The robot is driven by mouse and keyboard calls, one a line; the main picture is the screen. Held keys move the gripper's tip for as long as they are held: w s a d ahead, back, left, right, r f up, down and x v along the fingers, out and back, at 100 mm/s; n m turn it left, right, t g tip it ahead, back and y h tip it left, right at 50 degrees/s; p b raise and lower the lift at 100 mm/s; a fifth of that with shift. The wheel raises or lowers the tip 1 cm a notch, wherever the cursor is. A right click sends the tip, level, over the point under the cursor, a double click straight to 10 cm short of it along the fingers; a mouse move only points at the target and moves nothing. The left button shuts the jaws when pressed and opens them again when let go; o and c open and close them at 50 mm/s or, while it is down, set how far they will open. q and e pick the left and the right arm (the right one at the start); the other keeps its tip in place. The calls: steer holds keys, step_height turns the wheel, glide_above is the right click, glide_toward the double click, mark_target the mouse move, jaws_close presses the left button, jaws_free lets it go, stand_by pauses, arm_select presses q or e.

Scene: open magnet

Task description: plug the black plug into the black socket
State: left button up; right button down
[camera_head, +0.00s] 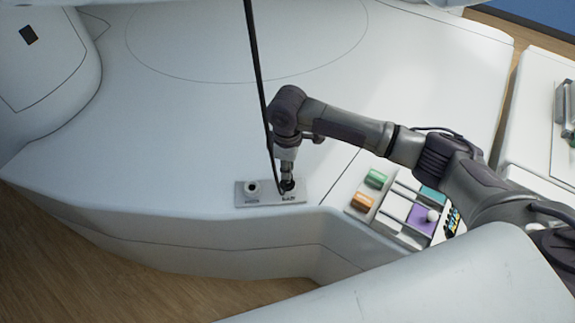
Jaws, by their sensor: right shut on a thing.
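A small grey socket plate (268,199) lies on the white surface near its front edge. My right gripper (285,172) points down over the black socket and is shut on the black plug, which is mostly hidden by the fingers. A long black cable (256,70) hangs from the top of the view to the plug. The plug's end is at the socket; I cannot tell whether it is inserted. My left gripper is not in view.
The white surface (180,140) left of the plate is clear. Wooden floor (120,270) lies in front.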

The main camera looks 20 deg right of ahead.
steer(key=shift+f, duration=1.4)
stand_by(0.4)
steer(key=c, duration=0.9)
jaws_free()
steer(key=shift+c, duration=0.2)
